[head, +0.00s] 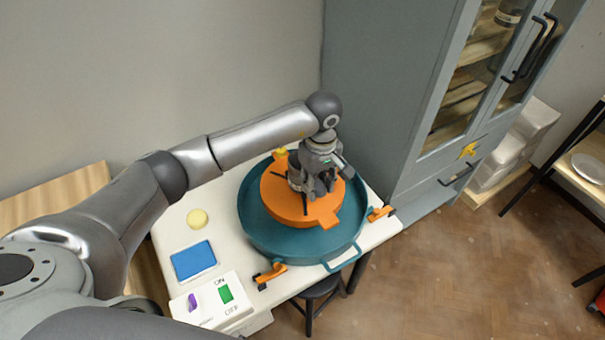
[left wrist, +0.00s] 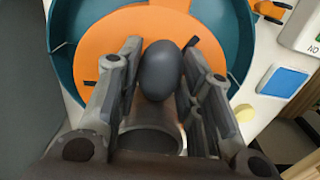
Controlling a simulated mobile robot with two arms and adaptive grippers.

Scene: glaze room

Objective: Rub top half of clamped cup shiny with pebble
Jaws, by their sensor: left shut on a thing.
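My left gripper (head: 320,192) is over the orange disc (head: 276,205) in the head view. It is shut on a dark grey, egg-shaped pebble (left wrist: 161,70), which shows between its fingers in the left wrist view. The cup (left wrist: 150,141) seems to be the round, open-topped thing low between the fingers there; only part of its rim and inside shows. In the head view the gripper hides most of the cup. I cannot tell whether the pebble touches it. My right gripper is not in view.
A teal basin (head: 262,234) surrounds the disc on a white table. A yellow round piece (head: 197,218), a blue pad (head: 193,260) and a switch box (head: 211,305) with a green switch lie to the left. Orange clips (head: 270,275) sit by the basin. A grey cabinet (head: 385,90) stands close behind.

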